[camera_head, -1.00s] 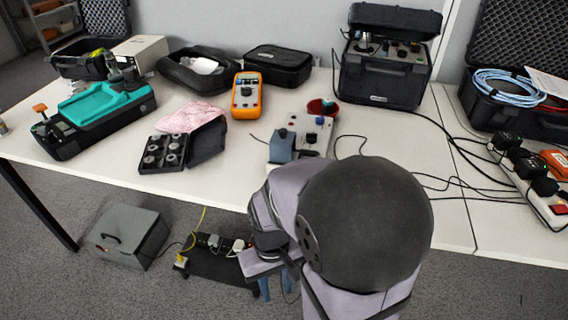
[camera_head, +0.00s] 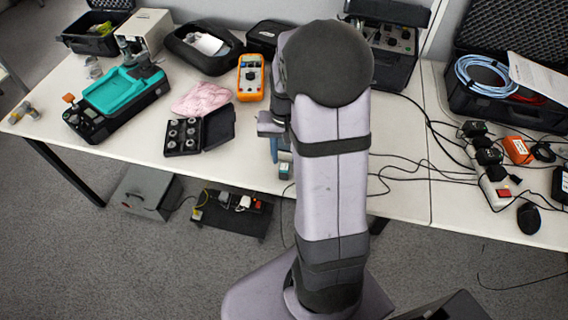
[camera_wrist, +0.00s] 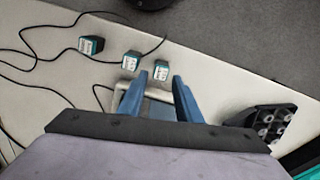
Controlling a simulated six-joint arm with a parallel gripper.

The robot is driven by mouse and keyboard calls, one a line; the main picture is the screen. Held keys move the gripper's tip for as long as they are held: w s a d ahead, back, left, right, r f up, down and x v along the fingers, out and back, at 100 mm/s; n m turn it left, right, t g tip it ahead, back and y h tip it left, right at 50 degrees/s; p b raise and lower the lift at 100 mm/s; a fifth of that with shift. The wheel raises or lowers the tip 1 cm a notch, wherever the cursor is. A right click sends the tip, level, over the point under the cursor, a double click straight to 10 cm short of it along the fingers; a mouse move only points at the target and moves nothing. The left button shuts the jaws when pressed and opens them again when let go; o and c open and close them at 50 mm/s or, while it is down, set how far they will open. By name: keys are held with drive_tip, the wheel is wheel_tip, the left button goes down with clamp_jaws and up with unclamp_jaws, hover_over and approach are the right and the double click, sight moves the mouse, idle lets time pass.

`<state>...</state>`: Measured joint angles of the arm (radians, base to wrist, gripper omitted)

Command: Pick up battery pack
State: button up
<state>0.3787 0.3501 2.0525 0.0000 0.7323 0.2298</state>
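My gripper (camera_wrist: 160,76) is open, its two blue fingers apart, with nothing visibly clamped. In the head view my gripper (camera_head: 274,157) is mostly behind my arm, near the table's front edge. Three small teal, white and dark boxes show in the wrist view: one box (camera_wrist: 161,70) appears between the fingertips, a second box (camera_wrist: 131,60) just left, and a third box (camera_wrist: 91,45) farther left. One small box (camera_head: 285,168) shows in the head view. None is clearly labelled, so I cannot tell which is the battery pack. A pale-rimmed device (camera_wrist: 120,88) is partly hidden behind the fingers.
A black case of round sensors (camera_head: 184,136) lies left of my gripper, also in the wrist view (camera_wrist: 268,124). Beyond it are a pink cloth (camera_head: 201,98), an orange meter (camera_head: 250,78) and a teal-topped device (camera_head: 122,92). Loose cables (camera_head: 425,165) cross the table's right side.

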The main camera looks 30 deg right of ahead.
sight(284, 166)
drive_tip(key=shift+s+a+m, duration=0.1)
drive_tip(key=shift+s+m, duration=0.1)
drive_tip(key=shift+m, duration=0.5)
drive_tip(key=shift+w+f+p, duration=0.2)
drive_tip(key=shift+f+p, duration=0.05)
drive_tip(key=shift+f, duration=1.6)
drive_tip(key=shift+w+f+p, duration=0.15)
drive_tip(key=shift+f+p, duration=0.1)
drive_tip(key=shift+f, duration=1.6)
clamp_jaws()
